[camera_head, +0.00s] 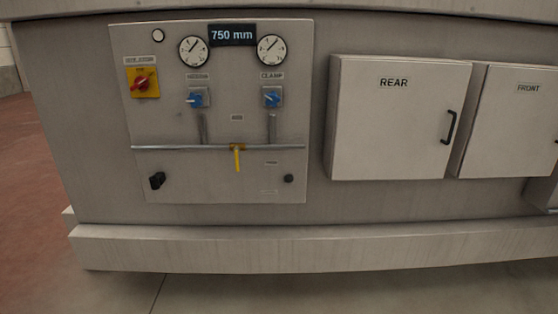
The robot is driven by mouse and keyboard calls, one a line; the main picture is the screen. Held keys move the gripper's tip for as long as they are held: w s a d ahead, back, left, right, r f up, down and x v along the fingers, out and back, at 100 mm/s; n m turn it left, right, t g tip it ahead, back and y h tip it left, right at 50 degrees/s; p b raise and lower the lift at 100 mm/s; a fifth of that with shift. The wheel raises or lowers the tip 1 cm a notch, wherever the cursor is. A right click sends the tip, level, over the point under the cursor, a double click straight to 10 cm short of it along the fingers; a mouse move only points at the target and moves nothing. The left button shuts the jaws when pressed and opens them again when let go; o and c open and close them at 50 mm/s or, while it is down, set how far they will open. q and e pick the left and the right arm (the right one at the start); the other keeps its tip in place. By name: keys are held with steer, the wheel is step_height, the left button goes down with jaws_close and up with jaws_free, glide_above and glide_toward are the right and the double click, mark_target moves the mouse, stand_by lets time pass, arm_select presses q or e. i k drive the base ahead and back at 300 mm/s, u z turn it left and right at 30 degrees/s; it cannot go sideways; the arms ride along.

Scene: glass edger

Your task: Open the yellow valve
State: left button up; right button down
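The yellow valve (238,157) sits on a thin horizontal grey pipe (190,147) on the control panel, left of the picture's middle. Its yellow lever hangs straight down, across the pipe's direction. Neither of my grippers shows in the head view, and nothing touches the valve.
Above the pipe are two blue knobs (198,97), two round gauges (193,50) and a "750 mm" display (232,35). A red and yellow isolator switch (143,83) is at the left. Grey REAR (385,130) and FRONT (510,130) cabinets protrude at the right. A plinth ledge (300,247) runs below.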

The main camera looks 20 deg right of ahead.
mark_target(236, 149)
steer(key=u, duration=0.15)
steer(key=i, duration=1)
steer(key=u, duration=0.55)
